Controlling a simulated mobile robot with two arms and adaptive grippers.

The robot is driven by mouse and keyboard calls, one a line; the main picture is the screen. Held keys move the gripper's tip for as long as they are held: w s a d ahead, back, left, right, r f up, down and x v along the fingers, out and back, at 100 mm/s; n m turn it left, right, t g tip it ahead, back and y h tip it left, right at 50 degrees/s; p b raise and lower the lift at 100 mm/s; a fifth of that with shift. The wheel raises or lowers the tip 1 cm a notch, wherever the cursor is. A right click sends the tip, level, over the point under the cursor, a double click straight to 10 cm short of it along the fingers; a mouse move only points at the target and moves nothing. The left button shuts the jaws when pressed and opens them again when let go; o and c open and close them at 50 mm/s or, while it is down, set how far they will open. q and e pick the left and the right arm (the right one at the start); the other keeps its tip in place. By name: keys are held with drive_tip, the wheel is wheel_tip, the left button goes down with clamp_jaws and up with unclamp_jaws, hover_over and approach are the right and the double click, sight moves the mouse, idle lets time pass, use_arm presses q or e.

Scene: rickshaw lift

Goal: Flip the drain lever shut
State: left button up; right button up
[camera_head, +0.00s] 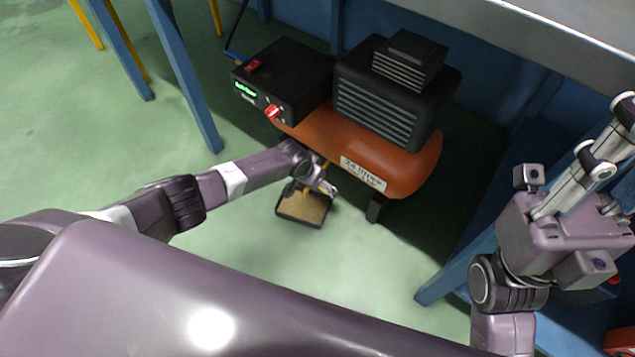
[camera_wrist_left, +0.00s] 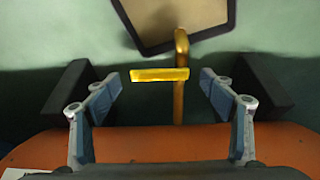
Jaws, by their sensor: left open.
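The yellow drain lever (camera_wrist_left: 160,74) lies crosswise in the left wrist view, across a brass drain pipe (camera_wrist_left: 181,100) under the orange tank (camera_wrist_left: 200,142). My left gripper (camera_wrist_left: 160,85) is open, with one finger on each side of the lever and a visible gap to both. In the head view, my left gripper (camera_head: 322,186) is low beside the front of the orange tank (camera_head: 375,150) and mostly hides the lever. My right gripper (camera_head: 605,155) is raised at the right edge, away from the tank, and I cannot tell its opening.
A drip tray (camera_head: 304,207) lies on the green floor below the drain. A black control box (camera_head: 285,80) with a red knob and a black motor housing (camera_head: 385,105) sit on the tank. Blue bench legs (camera_head: 185,75) stand at left, and a grey bench top (camera_head: 550,40) overhangs.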

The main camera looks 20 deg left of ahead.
use_arm(q)
drive_tip(key=v, duration=1.2)
idle(0.5)
drive_tip(key=shift+s, duration=0.1)
